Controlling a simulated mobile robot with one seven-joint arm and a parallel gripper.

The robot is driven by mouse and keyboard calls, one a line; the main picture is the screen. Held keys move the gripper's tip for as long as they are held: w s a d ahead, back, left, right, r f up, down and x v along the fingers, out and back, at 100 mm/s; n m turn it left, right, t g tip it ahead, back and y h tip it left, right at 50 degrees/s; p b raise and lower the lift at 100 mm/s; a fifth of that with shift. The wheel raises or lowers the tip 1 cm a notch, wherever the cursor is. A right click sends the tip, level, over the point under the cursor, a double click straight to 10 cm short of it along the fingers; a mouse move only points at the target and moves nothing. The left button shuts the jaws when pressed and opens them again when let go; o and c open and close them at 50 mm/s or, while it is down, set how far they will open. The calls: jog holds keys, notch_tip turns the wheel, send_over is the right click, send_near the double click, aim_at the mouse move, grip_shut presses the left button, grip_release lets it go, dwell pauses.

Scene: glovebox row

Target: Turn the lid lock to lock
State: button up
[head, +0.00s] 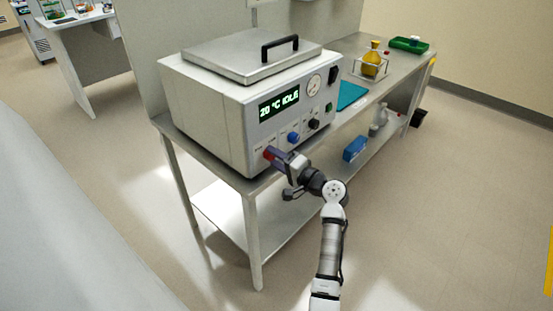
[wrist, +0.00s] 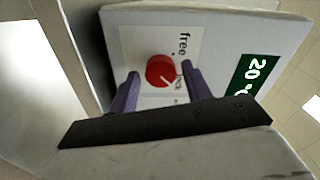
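The lid lock is a red round knob (wrist: 161,72) on the front panel of a white bath-like device (head: 203,108). A pale pointer line on the knob slants toward the lower right in the wrist view. The word "free" is printed beside the knob, and a second label is partly hidden by the knob and a finger. My gripper (wrist: 160,88) is open, with its two purple fingers on either side of the knob. I cannot tell whether they touch it. In the head view my gripper (head: 272,153) is at the panel's lower left, and the red knob shows at its tips.
The device has a closed metal lid (head: 250,55) with a black handle and a display (head: 279,103) reading "20 °C IDLE". A blue knob (head: 293,137) and a black knob (head: 313,124) sit to the right. The bench (head: 350,112) holds a teal mat and a flask of yellow liquid.

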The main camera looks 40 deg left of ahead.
jog(key=shift+o, duration=0.3)
jog(key=shift+d, duration=0.3)
jog(key=s+d+b, duration=0.1)
jog(key=d+b, duration=0.2)
jog(key=d, duration=1)
